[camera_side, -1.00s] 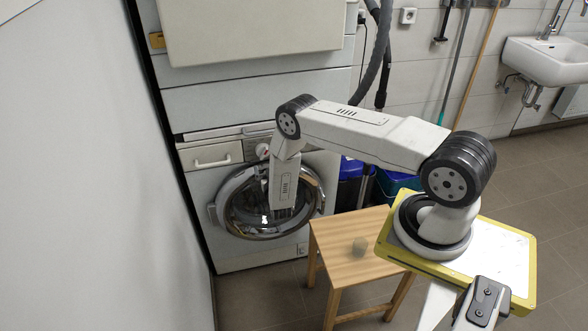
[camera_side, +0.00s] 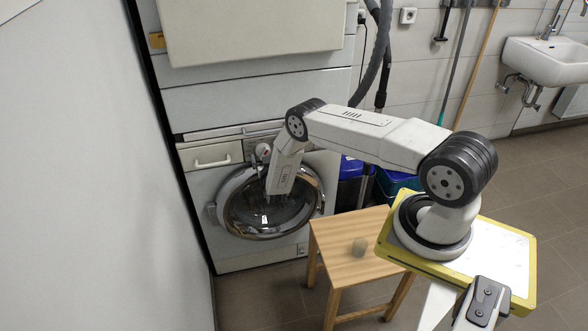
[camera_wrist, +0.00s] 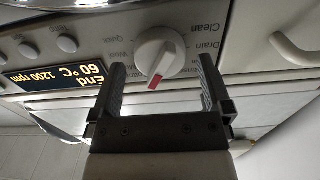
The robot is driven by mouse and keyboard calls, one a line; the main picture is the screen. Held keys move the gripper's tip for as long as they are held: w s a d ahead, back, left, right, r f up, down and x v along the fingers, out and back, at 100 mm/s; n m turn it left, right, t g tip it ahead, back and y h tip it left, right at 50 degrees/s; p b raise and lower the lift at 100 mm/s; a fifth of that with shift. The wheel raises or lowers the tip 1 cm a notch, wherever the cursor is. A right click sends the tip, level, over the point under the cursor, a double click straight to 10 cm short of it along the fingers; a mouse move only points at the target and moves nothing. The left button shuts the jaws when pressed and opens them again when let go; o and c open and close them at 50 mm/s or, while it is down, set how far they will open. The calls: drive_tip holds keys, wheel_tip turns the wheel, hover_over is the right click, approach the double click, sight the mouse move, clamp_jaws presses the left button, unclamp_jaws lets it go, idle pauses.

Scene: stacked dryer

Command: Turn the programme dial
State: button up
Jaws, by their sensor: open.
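The programme dial (camera_wrist: 159,52) is a round white knob with a red mark on its grip, on the lower machine's control panel. The wrist view is inverted, with the panel lettering upside down. The dial also shows small in the side view (camera_side: 263,150), just left of my wrist. My gripper (camera_wrist: 160,72) is open. In the wrist view its two dark fingers stand on either side of the dial, with gaps visible at both sides. I cannot tell from this view whether the fingertips reach the knob's depth.
A lit display (camera_wrist: 55,78) reads "60 °C 1200 rpm End", beside several round buttons (camera_wrist: 67,44). The round glass door (camera_side: 245,215) lies below the panel, and the drawer handle (camera_side: 211,162) left of the dial.

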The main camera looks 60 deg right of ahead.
drive_tip(key=shift+w+d, duration=0.5)
drive_tip(key=shift+d, duration=0.05)
drive_tip(key=c, duration=1.1)
drive_tip(key=shift+n, duration=2.9)
